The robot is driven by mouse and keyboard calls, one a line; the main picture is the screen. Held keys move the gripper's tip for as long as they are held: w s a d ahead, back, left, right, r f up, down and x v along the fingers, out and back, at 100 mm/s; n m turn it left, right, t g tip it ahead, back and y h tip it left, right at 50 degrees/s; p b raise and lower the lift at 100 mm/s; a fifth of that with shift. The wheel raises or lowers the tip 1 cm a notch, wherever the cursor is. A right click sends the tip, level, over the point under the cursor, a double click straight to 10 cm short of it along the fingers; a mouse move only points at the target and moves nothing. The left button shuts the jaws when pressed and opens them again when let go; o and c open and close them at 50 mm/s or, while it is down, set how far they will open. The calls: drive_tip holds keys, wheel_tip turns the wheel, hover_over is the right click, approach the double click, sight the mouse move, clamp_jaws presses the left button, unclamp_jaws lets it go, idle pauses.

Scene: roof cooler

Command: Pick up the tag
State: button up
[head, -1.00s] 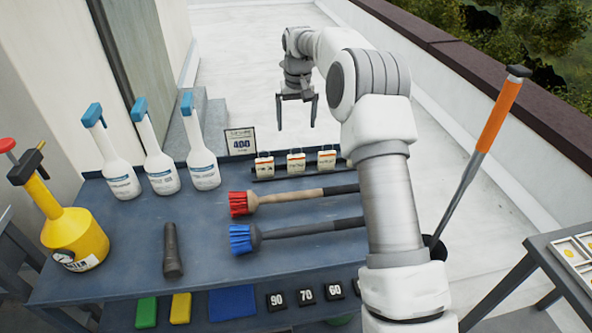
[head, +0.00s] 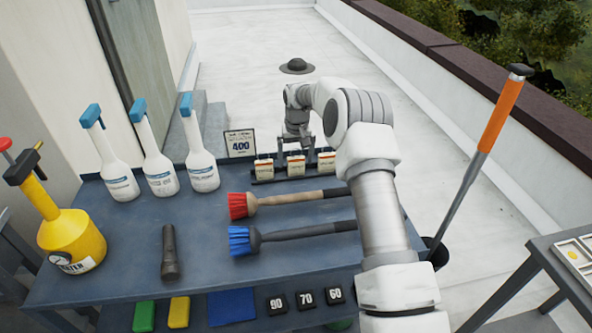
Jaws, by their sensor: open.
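Three small cream-and-orange tags stand in a row on a dark rack (head: 290,178) at the table's back edge: a left tag (head: 264,170), a middle tag (head: 296,165) and a right tag (head: 327,161). The picture does not show which one is meant. My gripper (head: 293,157) is open and points down at the row. Its fingers are at the middle tag, one toward each side of it. I cannot tell whether they touch it.
A sign reading 400 (head: 240,143) stands left of the rack. A red brush (head: 240,206) and a blue brush (head: 242,240) lie in front. White bottles (head: 202,165), a flashlight (head: 170,255) and a yellow can (head: 72,240) are further left. Numbered black blocks (head: 305,298) sit below.

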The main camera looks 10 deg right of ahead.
sight(296, 158)
drive_tip(key=f, duration=0.3)
drive_tip(key=shift+w, duration=0.2)
drive_tip(key=c, duration=1.4)
drive_tip(key=shift+r, duration=0.1)
